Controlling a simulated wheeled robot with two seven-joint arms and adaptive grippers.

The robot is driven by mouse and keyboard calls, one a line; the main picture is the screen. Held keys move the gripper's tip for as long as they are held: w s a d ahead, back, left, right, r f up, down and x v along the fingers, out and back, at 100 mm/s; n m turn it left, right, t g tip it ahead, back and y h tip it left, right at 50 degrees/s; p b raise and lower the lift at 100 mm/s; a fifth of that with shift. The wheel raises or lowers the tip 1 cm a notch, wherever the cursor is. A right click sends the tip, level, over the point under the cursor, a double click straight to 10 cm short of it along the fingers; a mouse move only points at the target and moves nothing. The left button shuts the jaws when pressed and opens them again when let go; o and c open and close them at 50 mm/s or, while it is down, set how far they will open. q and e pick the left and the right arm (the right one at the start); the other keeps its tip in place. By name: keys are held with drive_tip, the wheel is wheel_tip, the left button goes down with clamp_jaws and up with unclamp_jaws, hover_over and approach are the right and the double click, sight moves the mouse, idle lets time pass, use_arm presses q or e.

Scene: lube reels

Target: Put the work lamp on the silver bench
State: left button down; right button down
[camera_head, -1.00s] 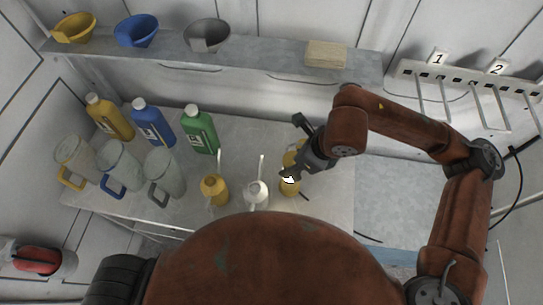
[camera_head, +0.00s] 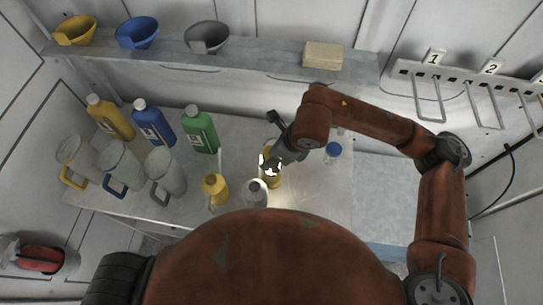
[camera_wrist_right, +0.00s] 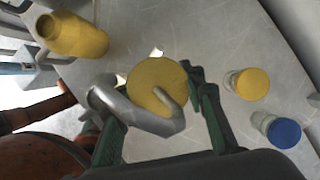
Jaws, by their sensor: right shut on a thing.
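My right gripper (camera_head: 268,160) is shut on the yellow work lamp (camera_head: 273,181) over the pale grey bench top (camera_head: 235,140). In the right wrist view, my right gripper (camera_wrist_right: 160,105) has its fingers around the lamp's round yellow end (camera_wrist_right: 157,84). The lamp's lower part is hidden there, so I cannot tell whether it touches the bench. A bright patch of light lies on the bench near it. My left gripper is not in view.
A blue-lidded jar (camera_head: 333,150) stands right, beside a yellow-lidded jar (camera_wrist_right: 252,84). Bottles and jugs (camera_head: 165,172) fill the bench's left. A lower grey surface (camera_head: 390,190) at right is clear.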

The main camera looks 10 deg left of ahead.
drive_tip(key=shift+f, duration=0.1)
drive_tip(key=shift+f, duration=0.15)
drive_tip(key=c, duration=1.2)
unclamp_jaws()
drive_tip(key=shift+c, duration=0.2)
drive_tip(key=v, duration=1.2)
drive_tip(key=shift+r+b, duration=0.25)
drive_tip(key=shift+b, duration=0.05)
drive_tip(key=shift+a, duration=0.1)
